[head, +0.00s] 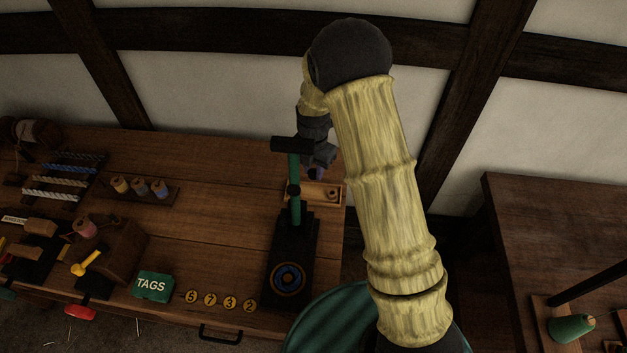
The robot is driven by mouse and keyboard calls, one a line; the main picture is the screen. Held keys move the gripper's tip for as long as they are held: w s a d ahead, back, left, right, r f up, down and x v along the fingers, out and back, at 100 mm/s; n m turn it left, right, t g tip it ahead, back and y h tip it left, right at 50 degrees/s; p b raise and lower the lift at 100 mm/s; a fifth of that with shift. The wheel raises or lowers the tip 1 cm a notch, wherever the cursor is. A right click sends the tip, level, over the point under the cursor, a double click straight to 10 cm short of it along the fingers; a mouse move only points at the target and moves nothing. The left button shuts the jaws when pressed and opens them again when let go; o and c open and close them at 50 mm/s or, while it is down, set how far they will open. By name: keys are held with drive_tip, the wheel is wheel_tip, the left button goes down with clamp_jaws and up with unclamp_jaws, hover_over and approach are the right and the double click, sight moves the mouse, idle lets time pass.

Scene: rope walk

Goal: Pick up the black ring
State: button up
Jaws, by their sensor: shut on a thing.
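My gripper (318,170) points down at the back right of the wooden bench, partly hidden behind the green post of a stand. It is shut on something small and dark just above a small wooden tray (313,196). The held thing is too small and too hidden for me to make out its shape, so I cannot tell for sure that it is the black ring. A small round thing (333,194) shows at the right end of the tray.
The green-posted stand (295,200) with a black base is close in front of my gripper. A green TAGS box (153,286) and yellow number discs (210,299) line the front edge. Spools (140,187) stand farther left. The bench (215,230) is bare between them.

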drive_tip(key=shift+r, duration=0.5)
drive_tip(key=shift+r, duration=0.15)
idle(1.0)
